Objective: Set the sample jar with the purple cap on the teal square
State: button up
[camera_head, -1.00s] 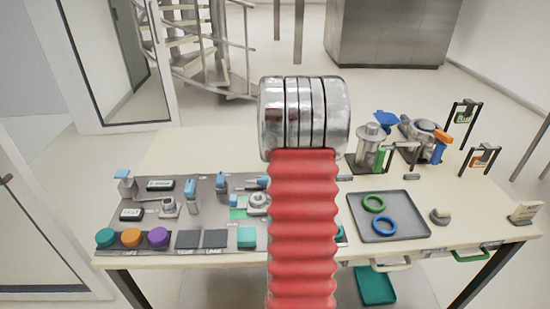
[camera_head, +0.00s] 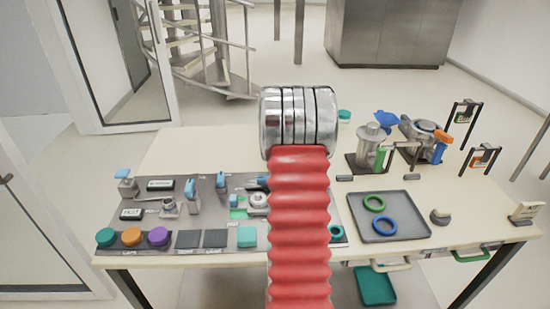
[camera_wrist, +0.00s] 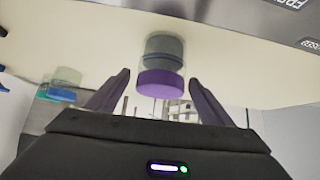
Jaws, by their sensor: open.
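The sample jar with the purple cap (camera_wrist: 158,80) shows in the wrist view between my two fingers, cap toward my palm. My gripper (camera_wrist: 160,77) is open around or just short of it; I cannot tell how deep the jar sits, and no finger clearly touches it. In the head view the purple-capped jar and my gripper are hidden behind my red arm. The teal square (camera_head: 247,237) lies at the front of the grey panel, just left of my arm, with nothing on it.
A teal-capped jar (camera_head: 344,115) stands at the back; a similar jar (camera_wrist: 64,84) is at the wrist view's left. Teal, orange and purple discs (camera_head: 158,237) sit at the panel's front left. A grey tray (camera_head: 408,233) holds green and blue rings. Metal apparatus (camera_head: 371,146) stands back right.

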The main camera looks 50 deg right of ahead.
jog(key=shift+w+d+f, duration=0.1)
jog(key=shift+f, duration=0.05)
jog(key=shift+c, duration=0.4)
jog(key=c, duration=1.8)
jog(key=shift+r, duration=0.2)
notch_tip(320, 180, up, 10)
jog(key=shift+f, duration=0.1)
